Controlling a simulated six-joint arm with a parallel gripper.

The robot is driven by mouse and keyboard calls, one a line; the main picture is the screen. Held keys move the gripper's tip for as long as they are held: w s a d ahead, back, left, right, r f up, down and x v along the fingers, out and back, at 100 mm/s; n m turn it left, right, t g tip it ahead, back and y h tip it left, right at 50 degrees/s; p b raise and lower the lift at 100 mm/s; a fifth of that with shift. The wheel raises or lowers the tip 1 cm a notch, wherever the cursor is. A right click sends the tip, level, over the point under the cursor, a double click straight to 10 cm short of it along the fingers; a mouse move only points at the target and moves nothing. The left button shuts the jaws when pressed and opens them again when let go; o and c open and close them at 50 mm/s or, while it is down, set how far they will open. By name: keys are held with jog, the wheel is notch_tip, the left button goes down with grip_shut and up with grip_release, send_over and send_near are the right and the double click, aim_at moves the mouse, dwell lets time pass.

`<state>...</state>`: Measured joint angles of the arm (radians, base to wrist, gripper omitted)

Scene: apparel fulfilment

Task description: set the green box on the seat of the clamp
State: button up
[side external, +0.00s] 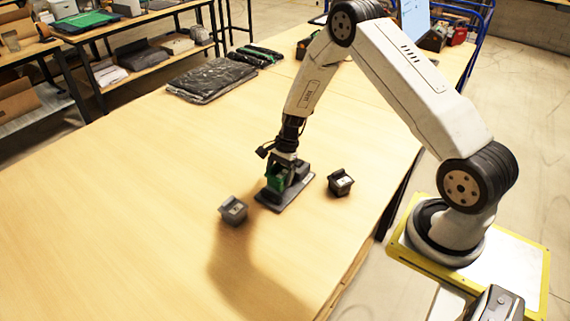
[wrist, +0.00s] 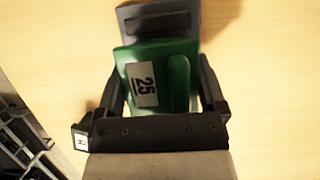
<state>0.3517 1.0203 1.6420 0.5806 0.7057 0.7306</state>
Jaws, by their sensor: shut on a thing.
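The green box (wrist: 177,62), with a white label reading "25", is between the two fingers of my gripper (wrist: 160,78) in the wrist view. My gripper is shut on it. In the side view the green box (side external: 274,182) shows below my gripper (side external: 284,172), low over the dark clamp (side external: 293,194) on the table. The clamp's dark grey end (wrist: 157,20) also shows beyond the box in the wrist view. The seat is hidden under the box and fingers, so I cannot tell whether the box touches it.
Small dark grey blocks stand on either side of the clamp, one at left (side external: 233,210) and one at right (side external: 341,183). Dark bagged garments (side external: 211,80) lie toward the table's far edge. The wooden table (side external: 130,190) is clear at left and in front.

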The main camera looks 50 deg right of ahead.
jog(key=shift+f, duration=1.25)
jog(key=shift+f, duration=0.1)
jog(key=o, duration=0.9)
jog(key=shift+v, duration=3.95)
